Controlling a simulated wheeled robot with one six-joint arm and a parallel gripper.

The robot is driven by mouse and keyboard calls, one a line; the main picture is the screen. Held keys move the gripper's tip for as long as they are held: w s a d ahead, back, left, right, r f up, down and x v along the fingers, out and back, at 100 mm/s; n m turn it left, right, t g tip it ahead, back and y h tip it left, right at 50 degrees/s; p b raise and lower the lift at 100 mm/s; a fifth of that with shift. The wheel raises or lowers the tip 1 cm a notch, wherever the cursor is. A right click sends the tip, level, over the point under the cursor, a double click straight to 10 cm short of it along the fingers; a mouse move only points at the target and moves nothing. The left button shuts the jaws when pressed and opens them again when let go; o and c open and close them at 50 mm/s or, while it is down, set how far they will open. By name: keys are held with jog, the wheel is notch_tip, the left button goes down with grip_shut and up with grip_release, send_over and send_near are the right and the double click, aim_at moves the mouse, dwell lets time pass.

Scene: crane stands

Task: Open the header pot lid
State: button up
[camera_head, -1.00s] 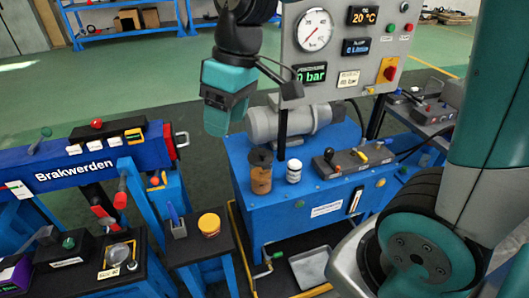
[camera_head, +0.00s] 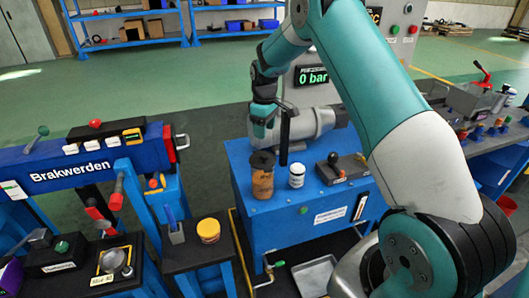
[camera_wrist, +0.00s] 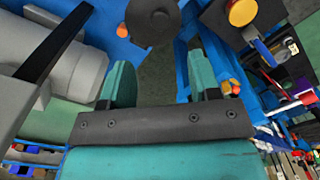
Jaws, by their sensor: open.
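The likely header pot is a brown, see-through jar (camera_head: 262,184) standing upright on the blue power unit. Its dark round lid (camera_head: 262,159) sits on top. In the wrist view the dark round lid (camera_wrist: 152,17) shows from above at the top edge, beyond the fingertips. My gripper (camera_head: 261,128) is behind and above the jar in the head view, in front of the grey motor, and apart from the lid. The wrist view shows my gripper (camera_wrist: 160,75) open, with two teal fingers spread and nothing between them.
A dark upright post (camera_head: 284,135) and the grey motor (camera_head: 318,122) are close to my gripper. A lever box (camera_head: 342,168) sits farther right. A yellow tub (camera_head: 208,231) is on a lower stand.

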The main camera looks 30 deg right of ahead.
aim_at(265, 155)
notch_tip(265, 155, down, 10)
jog(key=shift+f+p, duration=0.1)
jog(key=shift+p, duration=0.7)
jog(key=shift+c, duration=0.3)
grip_shut()
